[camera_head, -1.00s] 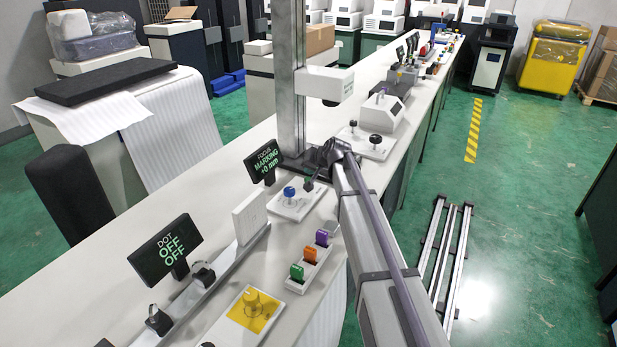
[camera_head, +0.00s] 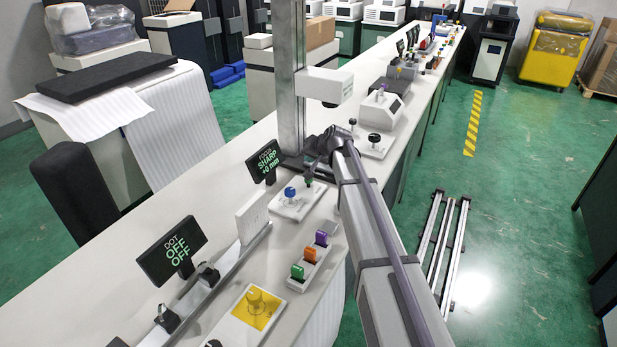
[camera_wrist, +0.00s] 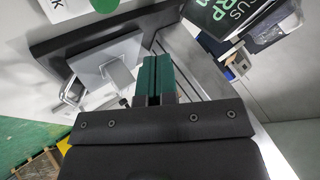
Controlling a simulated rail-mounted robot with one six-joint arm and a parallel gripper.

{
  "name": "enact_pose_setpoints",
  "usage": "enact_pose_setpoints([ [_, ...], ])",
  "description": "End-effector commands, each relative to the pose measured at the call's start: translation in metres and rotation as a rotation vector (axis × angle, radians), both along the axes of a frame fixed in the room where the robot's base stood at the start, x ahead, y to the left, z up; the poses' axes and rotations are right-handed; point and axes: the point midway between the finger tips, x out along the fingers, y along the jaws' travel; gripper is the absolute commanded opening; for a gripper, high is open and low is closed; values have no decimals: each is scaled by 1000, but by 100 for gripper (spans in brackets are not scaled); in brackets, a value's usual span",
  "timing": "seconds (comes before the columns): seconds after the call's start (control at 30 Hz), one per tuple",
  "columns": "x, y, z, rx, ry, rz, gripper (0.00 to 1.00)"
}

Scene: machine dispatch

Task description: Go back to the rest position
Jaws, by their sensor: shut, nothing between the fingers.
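My gripper shows in the wrist view (camera_wrist: 153,80), with its two green fingers together and nothing between them. In the head view it is small and dark near the column's foot, by the blue-knob panel, and its fingertips are hard to make out. The focus display (camera_head: 265,162) reads "FOCUS SHARP +0 mm"; part of it also shows at the top right of the wrist view (camera_wrist: 228,14). The blue knob (camera_head: 290,192) sits on a white panel just in front of the display.
A metal column (camera_head: 291,80) rises from the white bench (camera_head: 225,180). Nearby are the dot display (camera_head: 171,250), reading "OFF OFF", a row of coloured switches (camera_head: 310,255) and a yellow-plated dial (camera_head: 255,309). Rails (camera_head: 440,250) lie on the open green floor at right.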

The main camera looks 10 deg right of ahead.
Motion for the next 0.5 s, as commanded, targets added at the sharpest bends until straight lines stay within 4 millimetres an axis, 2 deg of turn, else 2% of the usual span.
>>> enact_pose_setpoints([
  [0.37,-2,0,0,-1,2,1,0],
  [0.47,-29,5,-4,-29,35,27,0],
  [0.5,-51,9,-7,-52,65,48,0],
])
